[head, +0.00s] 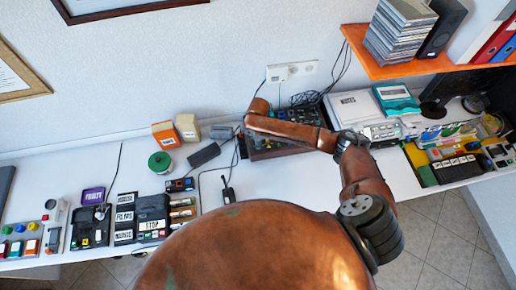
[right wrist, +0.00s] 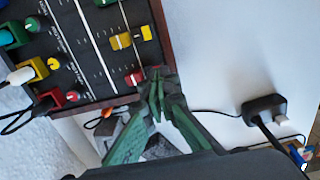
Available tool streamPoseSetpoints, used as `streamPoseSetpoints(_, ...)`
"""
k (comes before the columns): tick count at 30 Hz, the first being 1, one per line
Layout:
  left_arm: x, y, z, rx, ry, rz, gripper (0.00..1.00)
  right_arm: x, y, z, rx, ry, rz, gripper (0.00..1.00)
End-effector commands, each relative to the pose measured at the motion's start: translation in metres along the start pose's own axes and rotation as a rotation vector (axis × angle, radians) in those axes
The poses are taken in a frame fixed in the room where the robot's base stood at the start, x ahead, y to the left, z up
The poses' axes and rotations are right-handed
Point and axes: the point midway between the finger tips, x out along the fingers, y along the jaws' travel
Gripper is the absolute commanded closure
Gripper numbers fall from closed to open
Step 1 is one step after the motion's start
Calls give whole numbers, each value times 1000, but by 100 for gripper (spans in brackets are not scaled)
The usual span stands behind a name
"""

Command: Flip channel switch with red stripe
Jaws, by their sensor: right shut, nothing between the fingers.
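A dark mixer with a wooden side (head: 262,150) stands at the back of the desk, partly hidden by my right arm. In the right wrist view, the mixer panel (right wrist: 85,60) carries a red fader cap (right wrist: 134,78), yellow caps (right wrist: 120,41) and white lines. My right gripper (right wrist: 156,78) is shut and empty, with its green fingertips at the panel's edge, close to the red cap. A small red spot shows right at the fingertips, partly covered. I cannot make out which switch has a red stripe. My left gripper is out of view.
Coloured cable plugs (right wrist: 45,101) stick out along the mixer's left part. A black power adapter (right wrist: 264,108) lies to the right. An orange shelf (head: 400,66) with stacked discs overhangs the back right. The desk front centre has a clear white patch.

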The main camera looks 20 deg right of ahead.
Motion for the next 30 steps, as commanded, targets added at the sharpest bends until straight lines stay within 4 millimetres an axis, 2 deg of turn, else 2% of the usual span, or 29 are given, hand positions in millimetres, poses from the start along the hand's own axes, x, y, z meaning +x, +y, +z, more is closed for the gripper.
streamPoseSetpoints(30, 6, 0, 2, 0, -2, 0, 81, 15, 0, 0, 0, 0, -1, 100)
